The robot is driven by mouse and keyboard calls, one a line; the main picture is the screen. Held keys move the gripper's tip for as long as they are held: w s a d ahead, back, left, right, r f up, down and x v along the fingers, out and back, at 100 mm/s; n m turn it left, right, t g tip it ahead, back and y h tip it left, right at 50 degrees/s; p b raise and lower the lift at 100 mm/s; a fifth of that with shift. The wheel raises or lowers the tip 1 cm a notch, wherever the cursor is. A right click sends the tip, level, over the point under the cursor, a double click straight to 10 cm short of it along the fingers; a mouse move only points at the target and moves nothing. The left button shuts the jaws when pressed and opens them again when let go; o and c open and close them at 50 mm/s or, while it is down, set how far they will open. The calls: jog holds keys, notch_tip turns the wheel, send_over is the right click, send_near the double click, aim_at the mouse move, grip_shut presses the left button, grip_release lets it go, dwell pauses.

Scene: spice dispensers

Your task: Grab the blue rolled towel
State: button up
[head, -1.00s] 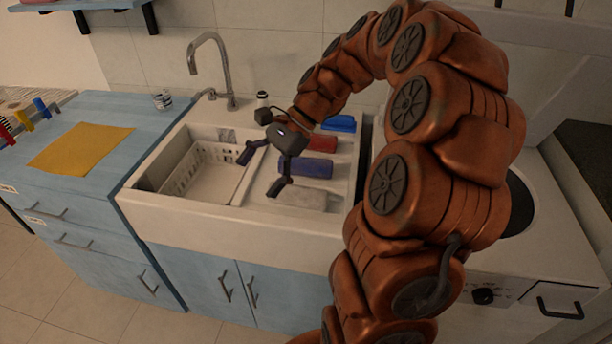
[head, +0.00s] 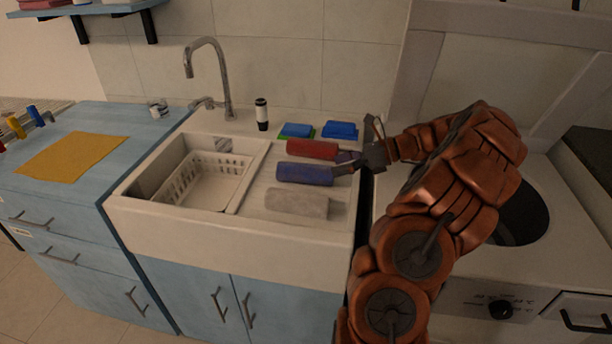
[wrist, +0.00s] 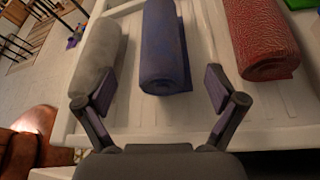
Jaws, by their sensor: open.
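The blue rolled towel (head: 304,174) lies on the sink's drainboard, between the red rolled towel (head: 312,150) and the grey rolled towel (head: 297,203). My gripper (head: 346,163) is at the right end of the blue towel, low over the drainboard's right edge. In the wrist view the blue towel (wrist: 165,50) lies ahead, its near end centred between the open fingers (wrist: 160,90). No finger clearly touches it. The grey towel (wrist: 99,55) is just beyond the left finger, and the red towel (wrist: 260,40) is to the right.
A white basket (head: 208,180) sits in the sink basin to the left. Blue and green sponges (head: 297,130) and another blue sponge (head: 340,130) lie behind the towels. A black-and-white bottle (head: 262,114) stands near the faucet (head: 222,75). The stove (head: 480,270) is to the right.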

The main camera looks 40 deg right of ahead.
aim_at(314, 170)
jog(key=shift+w+d+p+x, duration=0.1)
jog(key=shift+w+p+x, duration=0.1)
jog(key=shift+x, duration=1.45)
jog(key=shift+w+d+p+x, duration=0.1)
jog(key=shift+d+p+x, duration=0.1)
jog(key=shift+x, duration=1.5)
jog(key=c, duration=1.3)
